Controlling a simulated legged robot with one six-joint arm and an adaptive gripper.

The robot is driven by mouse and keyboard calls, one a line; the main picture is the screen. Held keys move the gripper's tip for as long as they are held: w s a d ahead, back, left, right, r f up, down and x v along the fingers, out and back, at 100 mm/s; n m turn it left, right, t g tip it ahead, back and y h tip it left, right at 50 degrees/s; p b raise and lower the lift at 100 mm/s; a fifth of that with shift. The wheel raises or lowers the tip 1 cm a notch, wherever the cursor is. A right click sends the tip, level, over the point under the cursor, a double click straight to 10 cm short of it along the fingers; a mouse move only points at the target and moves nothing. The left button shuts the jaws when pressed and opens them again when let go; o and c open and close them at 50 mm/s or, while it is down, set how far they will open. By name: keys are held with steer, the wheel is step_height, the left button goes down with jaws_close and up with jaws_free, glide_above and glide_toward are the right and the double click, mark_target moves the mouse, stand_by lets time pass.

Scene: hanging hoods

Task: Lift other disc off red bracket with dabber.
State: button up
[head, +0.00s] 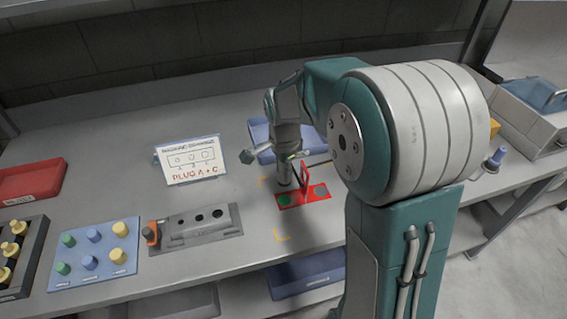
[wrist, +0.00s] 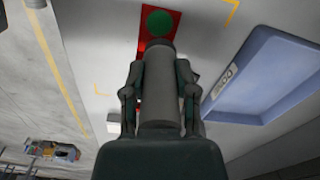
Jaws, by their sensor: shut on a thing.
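The red bracket (head: 291,203) lies on the bench, with an upright red part rising from its middle. A green disc (head: 284,199) is at its left end; it also shows in the wrist view (wrist: 160,22). A greyish round spot (head: 321,191) is at its right end. My gripper (wrist: 159,84) is shut on the dabber (wrist: 160,100), a grey cylinder held between both fingers. In the head view the dabber (head: 284,174) points down close to the bracket, near the green disc. I cannot tell whether its tip touches anything.
A fixture with dark holes (head: 205,226) and a blue plate with coloured plugs (head: 108,235) stand to the left. A sign (head: 190,160) stands behind. A blue tray (wrist: 262,82) lies beside the bracket. Yellow corner marks surround the bracket area.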

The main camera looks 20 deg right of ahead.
steer(key=shift+f, duration=3.6)
steer(key=shift+f, duration=0.1)
steer(key=shift+r, duration=3.5)
